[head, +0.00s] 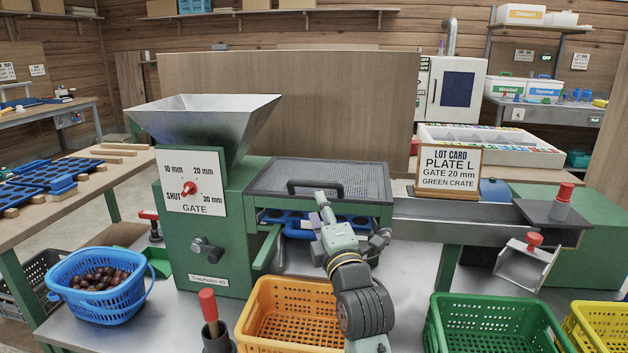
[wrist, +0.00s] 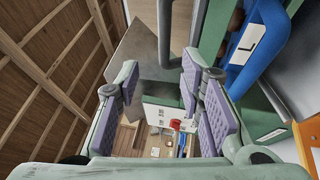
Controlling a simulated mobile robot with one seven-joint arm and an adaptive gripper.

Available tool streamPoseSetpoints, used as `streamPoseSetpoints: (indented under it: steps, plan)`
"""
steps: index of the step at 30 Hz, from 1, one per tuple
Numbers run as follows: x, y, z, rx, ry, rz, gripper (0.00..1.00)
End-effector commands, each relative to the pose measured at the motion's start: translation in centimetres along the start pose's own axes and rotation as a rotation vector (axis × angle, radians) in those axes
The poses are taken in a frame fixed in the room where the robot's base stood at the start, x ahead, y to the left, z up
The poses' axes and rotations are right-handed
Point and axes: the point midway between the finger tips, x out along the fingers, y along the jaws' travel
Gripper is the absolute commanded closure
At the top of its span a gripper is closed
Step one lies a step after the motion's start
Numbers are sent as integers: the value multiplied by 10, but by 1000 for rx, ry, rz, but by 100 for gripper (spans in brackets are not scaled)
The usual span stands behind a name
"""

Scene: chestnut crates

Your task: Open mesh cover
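The mesh cover (head: 350,172) lies flat and closed on the green sorting machine, right of the hopper. Its black handle (head: 300,183) stands up near its front edge. My gripper (head: 322,203) is at the front edge of the cover, close to the right part of the handle. In the wrist view my gripper (wrist: 160,88) is open, with purple pads apart and nothing gripped. A dark bar (wrist: 165,32), which looks like the handle, shows just beyond the fingertips. I cannot tell whether a finger touches it. A blue plate (head: 352,220) sits under the cover.
The metal hopper (head: 205,115) and gate panel (head: 190,185) stand left of the cover. A lot card (head: 449,168) stands to the right. An orange crate (head: 290,330), a green crate (head: 490,320) and a blue basket (head: 98,305) are in front.

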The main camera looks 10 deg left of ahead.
Motion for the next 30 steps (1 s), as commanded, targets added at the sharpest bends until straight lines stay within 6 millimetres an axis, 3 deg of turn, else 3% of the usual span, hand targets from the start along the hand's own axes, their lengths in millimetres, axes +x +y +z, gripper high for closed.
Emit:
streamPoseSetpoints:
  steps: [5, 15, 21, 30]
  plan:
    - [9, -5, 10, -29, -11, -22, 65]
    - [71, -3, 9, -28, -10, -20, 65]
    - [98, -5, 9, -27, -10, -18, 65]
    - [107, -7, 10, -27, -12, -17, 65]
